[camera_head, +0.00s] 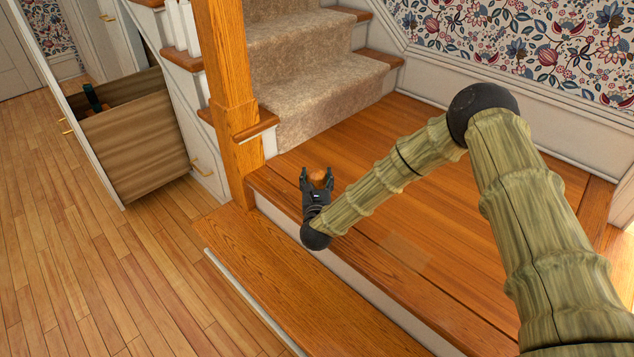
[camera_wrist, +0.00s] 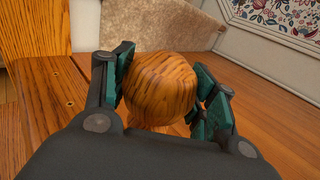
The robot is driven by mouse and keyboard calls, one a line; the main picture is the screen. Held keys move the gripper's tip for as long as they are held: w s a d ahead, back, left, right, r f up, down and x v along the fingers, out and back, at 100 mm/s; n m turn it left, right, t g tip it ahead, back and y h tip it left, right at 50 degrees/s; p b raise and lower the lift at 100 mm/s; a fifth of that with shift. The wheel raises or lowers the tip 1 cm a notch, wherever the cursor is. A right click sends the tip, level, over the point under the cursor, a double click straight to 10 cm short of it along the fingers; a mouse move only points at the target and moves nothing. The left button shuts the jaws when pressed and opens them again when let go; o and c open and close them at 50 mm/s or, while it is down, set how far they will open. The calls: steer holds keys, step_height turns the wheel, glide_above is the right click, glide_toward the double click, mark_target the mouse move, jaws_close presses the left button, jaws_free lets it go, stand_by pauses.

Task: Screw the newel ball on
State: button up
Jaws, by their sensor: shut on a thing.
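The newel ball (camera_wrist: 158,88) is a round wooden ball with dark grain. In the wrist view it sits between the two teal-padded fingers of my gripper (camera_wrist: 165,95), which is shut on it. In the head view my gripper (camera_head: 317,180) is above the wooden landing, with the ball (camera_head: 318,175) showing small and orange between its fingers. The newel post (camera_head: 232,100) is a square wooden post to the left of my gripper, apart from the ball. The post's top is out of the head view. In the wrist view a wooden post face (camera_wrist: 45,90) shows at left.
Carpeted stairs (camera_head: 300,75) rise behind the post. An open drawer (camera_head: 135,140) with a dark-handled item (camera_head: 95,100) juts out at left. A lower wooden step (camera_head: 270,275) lies in front of the landing (camera_head: 420,170). The floor at left is clear.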

steer(key=s+a+r+p, duration=0.1)
steer(key=s+p, duration=0.1)
steer(key=s, duration=0.5)
steer(key=s+a+r+p, duration=0.1)
steer(key=s+a, duration=0.1)
steer(key=s, duration=0.6)
steer(key=shift+s+a+p, duration=0.3)
steer(key=shift+p, duration=0.05)
